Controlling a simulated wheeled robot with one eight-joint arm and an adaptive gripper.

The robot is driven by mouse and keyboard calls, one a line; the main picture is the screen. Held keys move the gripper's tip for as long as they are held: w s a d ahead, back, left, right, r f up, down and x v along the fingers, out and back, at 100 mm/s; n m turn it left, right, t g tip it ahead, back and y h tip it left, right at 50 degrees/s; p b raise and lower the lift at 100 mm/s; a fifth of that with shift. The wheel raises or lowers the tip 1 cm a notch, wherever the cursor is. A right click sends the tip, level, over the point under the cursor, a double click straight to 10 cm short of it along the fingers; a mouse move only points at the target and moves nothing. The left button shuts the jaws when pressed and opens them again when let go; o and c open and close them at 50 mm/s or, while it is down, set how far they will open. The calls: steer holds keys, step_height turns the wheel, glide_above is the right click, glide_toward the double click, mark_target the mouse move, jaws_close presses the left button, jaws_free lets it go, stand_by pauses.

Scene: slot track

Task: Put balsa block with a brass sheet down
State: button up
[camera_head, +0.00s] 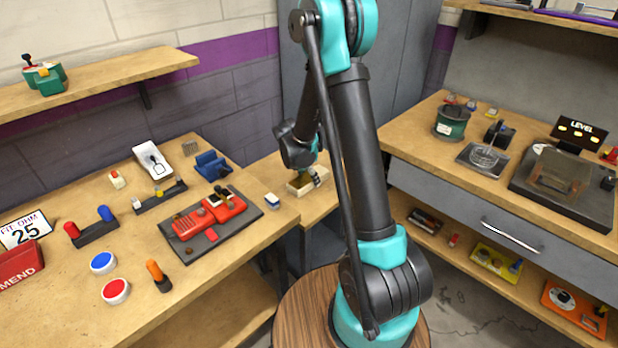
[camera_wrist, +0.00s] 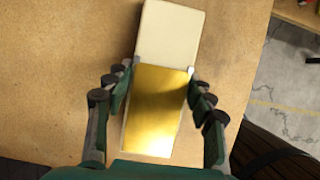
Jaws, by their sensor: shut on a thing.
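The balsa block (camera_wrist: 168,33) is pale and has a shiny brass sheet (camera_wrist: 155,105) over its near part in the wrist view. My gripper (camera_wrist: 160,76) is shut on the block, with a finger on each side of it near the sheet's far edge. In the head view, the pale block (camera_head: 297,188) shows at the wooden bench section in the corner, below my gripper (camera_head: 308,180). My arm hides part of that area. I cannot tell whether the block's underside touches the wood.
The right bench (camera_head: 420,140) holds a green pot (camera_head: 452,123) and a scale. Bare wood surrounds the block in the wrist view; an edge lies to the right.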

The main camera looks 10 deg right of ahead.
steer(key=o, duration=1.2)
steer(key=shift+c, duration=0.2)
steer(key=v, duration=1.2)
steer(key=s+d+f+m+y, duration=0.1)
steer(key=s+d+m, duration=0.3)
steer(key=s+m, duration=0.8)
steer(key=s+d+m+t+y, duration=0.1)
steer(key=s+d+m, duration=0.3)
steer(key=s+m, duration=0.9)
steer(key=shift+d+f+t+y, duration=0.2)
steer(key=shift+f+t+y, duration=0.15)
steer(key=shift+y, duration=0.45)
